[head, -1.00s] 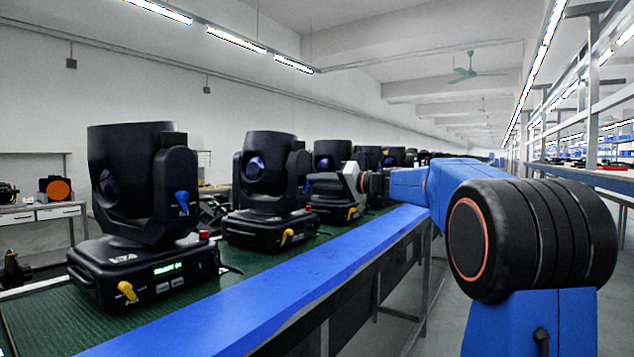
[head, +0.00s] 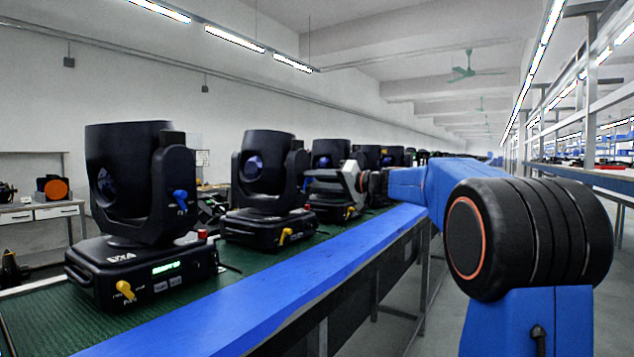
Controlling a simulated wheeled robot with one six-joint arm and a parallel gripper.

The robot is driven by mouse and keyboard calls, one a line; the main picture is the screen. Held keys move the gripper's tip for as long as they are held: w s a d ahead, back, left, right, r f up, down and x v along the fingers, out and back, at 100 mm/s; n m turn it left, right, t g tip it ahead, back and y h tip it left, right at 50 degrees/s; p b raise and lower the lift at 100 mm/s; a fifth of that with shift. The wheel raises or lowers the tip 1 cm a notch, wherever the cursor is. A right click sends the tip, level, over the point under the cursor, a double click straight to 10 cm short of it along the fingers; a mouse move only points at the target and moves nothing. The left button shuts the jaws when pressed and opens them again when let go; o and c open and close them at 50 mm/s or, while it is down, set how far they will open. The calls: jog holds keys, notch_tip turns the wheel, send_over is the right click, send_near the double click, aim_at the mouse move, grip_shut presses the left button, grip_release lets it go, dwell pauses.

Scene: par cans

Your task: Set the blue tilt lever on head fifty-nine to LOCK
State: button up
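The nearest black moving head (head: 128,205) stands upright on its base at the left. Its blue tilt lever (head: 181,199) is on the side of the yoke and hangs downward; the marks beside it are too small to read. A green display (head: 166,268) glows on its base, but I cannot read the number surely. A yellow lever (head: 126,290) sits on the same base. My gripper (head: 312,181) is far along the line, beside the second head (head: 262,165) and in front of the third (head: 330,153). It is apart from the nearest head. Its finger gap is not clear.
The heads stand in a row on a green belt (head: 40,318) with a blue edge rail (head: 300,285). A red knob (head: 202,234) stands at the nearest base. A bench with an orange disc (head: 56,189) is behind at left. The aisle at right is open, with shelving beyond.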

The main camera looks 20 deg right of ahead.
jog(key=v, duration=1.7)
jog(key=shift+s, duration=0.15)
jog(key=shift+d, duration=0.1)
